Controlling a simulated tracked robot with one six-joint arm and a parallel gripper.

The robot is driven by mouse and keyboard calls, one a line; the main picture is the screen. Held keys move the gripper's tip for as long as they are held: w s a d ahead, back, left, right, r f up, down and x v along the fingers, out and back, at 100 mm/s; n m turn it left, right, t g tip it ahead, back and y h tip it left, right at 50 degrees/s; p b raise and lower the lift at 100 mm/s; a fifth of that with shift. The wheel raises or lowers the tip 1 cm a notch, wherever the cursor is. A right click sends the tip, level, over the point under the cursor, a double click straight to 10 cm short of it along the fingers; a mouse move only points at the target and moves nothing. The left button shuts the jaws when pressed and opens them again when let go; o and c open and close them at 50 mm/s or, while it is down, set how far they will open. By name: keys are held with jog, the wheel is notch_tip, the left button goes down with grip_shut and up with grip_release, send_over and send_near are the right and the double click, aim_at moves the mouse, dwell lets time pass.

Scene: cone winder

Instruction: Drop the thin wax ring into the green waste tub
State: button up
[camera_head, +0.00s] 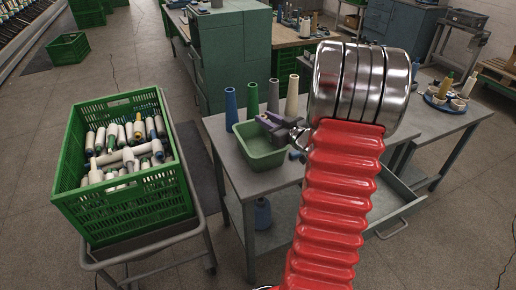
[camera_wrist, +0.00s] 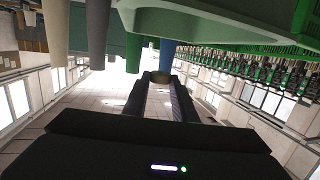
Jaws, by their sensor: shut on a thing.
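The green waste tub (camera_head: 264,162) stands on the grey bench, and its interior looks empty where I can see it. My gripper (camera_head: 268,123) is over the tub's back right side. In the wrist view, which looks upside down, my gripper (camera_wrist: 160,82) is shut on a small tan piece at its fingertips, the wax ring (camera_wrist: 161,76). The ring's shape is hard to make out there, and I cannot pick it out in the head view. The tub's pale green wall (camera_wrist: 205,22) fills the upper right of the wrist view, close to the fingers.
Blue (camera_head: 231,107), green (camera_head: 252,100) and tan (camera_head: 292,97) cones stand behind the tub. A green crate (camera_head: 140,205) full of bobbins sits on a cart at left. A drawer (camera_head: 402,205) is open under the bench. My red arm hides part of the bench.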

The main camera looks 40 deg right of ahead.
jog(key=shift+f, duration=0.3)
jog(key=o, duration=1.1)
jog(key=s, duration=0.4)
jog(key=s+r, duration=0.1)
jog(key=s, duration=0.4)
jog(key=s+a+r, duration=0.1)
jog(key=s, duration=0.3)
jog(key=shift+s+a, duration=0.1)
jog(key=shift+s, duration=0.25)
